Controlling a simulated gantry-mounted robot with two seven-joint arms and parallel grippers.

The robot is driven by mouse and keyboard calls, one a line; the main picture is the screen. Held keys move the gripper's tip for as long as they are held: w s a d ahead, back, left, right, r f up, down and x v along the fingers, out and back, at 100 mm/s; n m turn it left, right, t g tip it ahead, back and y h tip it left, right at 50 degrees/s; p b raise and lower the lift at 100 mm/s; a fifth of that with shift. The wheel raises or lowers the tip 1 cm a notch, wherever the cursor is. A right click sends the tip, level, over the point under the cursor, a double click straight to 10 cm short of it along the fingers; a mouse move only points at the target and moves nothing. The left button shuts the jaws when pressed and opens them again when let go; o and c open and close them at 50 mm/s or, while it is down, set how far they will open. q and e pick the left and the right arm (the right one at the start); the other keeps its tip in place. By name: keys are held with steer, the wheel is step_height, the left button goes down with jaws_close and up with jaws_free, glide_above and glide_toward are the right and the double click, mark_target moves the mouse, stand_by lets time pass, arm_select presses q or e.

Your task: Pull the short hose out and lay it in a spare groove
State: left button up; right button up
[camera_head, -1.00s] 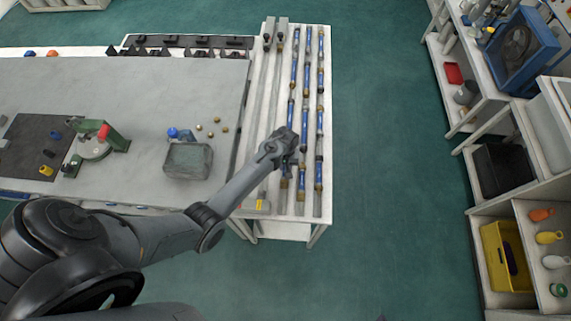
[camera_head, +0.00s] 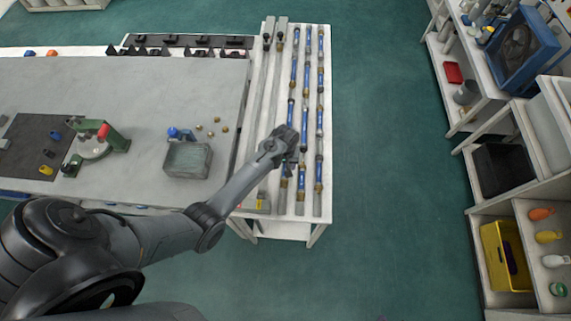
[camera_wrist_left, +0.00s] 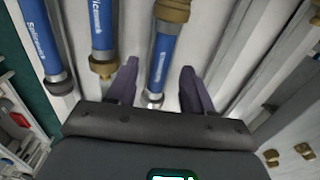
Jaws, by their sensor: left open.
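The blue hoses lie in parallel grooves of a pale rack (camera_head: 312,222) in the head view. My left gripper (camera_head: 290,163) is over the lower part of the leftmost hose row. In the left wrist view its two dark fingers (camera_wrist_left: 159,68) stand apart, one on each side of a blue hose (camera_wrist_left: 162,60) with a brass collar and a silver end. The fingers do not appear to press on it. Two more blue hoses (camera_wrist_left: 104,25) (camera_wrist_left: 42,45) lie to the left. I cannot tell which hose is the short one. My right gripper is not in view.
Bare grooves (camera_head: 268,95) run along the left side of the rack, with dark fittings at their far end. A grey worktable (camera_head: 200,90) adjoins on the left, with a grey-green bin (camera_head: 188,160) and a green clamp device (camera_head: 97,145). Open floor lies right of the rack.

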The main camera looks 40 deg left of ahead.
arm_select(q)
step_height(320, 180, up, 8)
steer(key=s+d+r+m+t, duration=0.1)
steer(key=s+d+r+m, duration=0.25)
steer(key=s, duration=0.45)
steer(key=s+d+r+m+t, duration=0.1)
steer(key=s+d+r+m, duration=0.2)
steer(key=s+r, duration=0.3)
steer(key=s+d+r+m+t, duration=0.2)
steer(key=s+d+r+m, duration=0.15)
steer(key=s, duration=0.55)
step_height(320, 180, up, 13)
steer(key=w+p, duration=0.1)
steer(key=p, duration=1.3)
steer(key=shift+a+r+p, duration=0.15)
steer(key=shift+a+p, duration=0.15)
